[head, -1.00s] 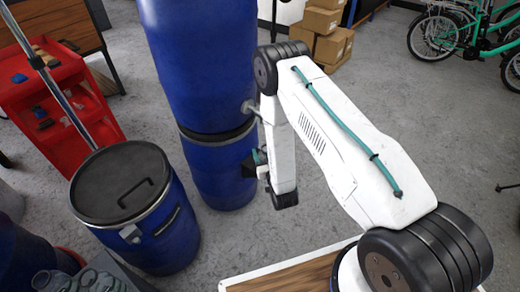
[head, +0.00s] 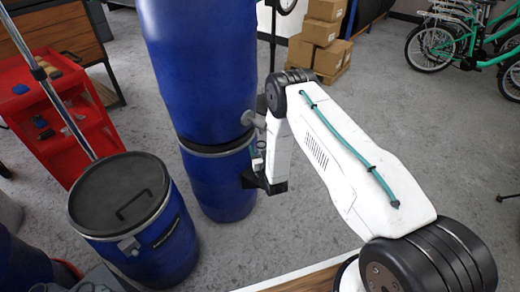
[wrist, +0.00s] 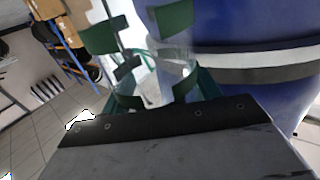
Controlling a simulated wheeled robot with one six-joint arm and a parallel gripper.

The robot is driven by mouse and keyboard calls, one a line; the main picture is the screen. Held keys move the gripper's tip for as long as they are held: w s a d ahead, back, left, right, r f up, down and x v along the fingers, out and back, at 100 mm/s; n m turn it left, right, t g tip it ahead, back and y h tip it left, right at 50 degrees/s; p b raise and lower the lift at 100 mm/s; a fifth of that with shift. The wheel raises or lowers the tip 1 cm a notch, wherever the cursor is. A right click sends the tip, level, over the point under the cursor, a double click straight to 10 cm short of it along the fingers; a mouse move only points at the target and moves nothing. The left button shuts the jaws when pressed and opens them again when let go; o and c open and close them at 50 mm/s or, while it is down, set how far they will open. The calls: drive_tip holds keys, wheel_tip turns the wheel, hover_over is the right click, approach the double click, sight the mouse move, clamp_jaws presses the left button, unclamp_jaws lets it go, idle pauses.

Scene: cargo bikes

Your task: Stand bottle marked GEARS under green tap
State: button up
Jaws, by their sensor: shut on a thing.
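My gripper (head: 253,178) is shut on a small clear bottle (head: 258,157) and holds it roughly upright beside the stacked blue barrels. The bottle also shows in the wrist view (wrist: 155,85), between green finger parts (wrist: 185,88). Its marking cannot be read. A grey tap body (head: 252,118) sticks out from the lower part of the upper blue barrel (head: 195,50). The bottle is below it in the head view; whether it is directly under the outlet is unclear. My arm hides part of the tap, and I cannot make out its colour clearly.
A lower blue barrel (head: 220,190) supports the upper one. A shorter lidded blue barrel (head: 160,235) stands at left, near a red shelf unit (head: 70,115). Cardboard boxes (head: 318,45) and green bikes (head: 450,40) are behind.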

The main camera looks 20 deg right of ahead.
drive_tip(key=o, duration=0.9)
drive_tip(key=shift+f, duration=0.15)
drive_tip(key=shift+o, duration=0.2)
drive_tip(key=s, duration=1.2)
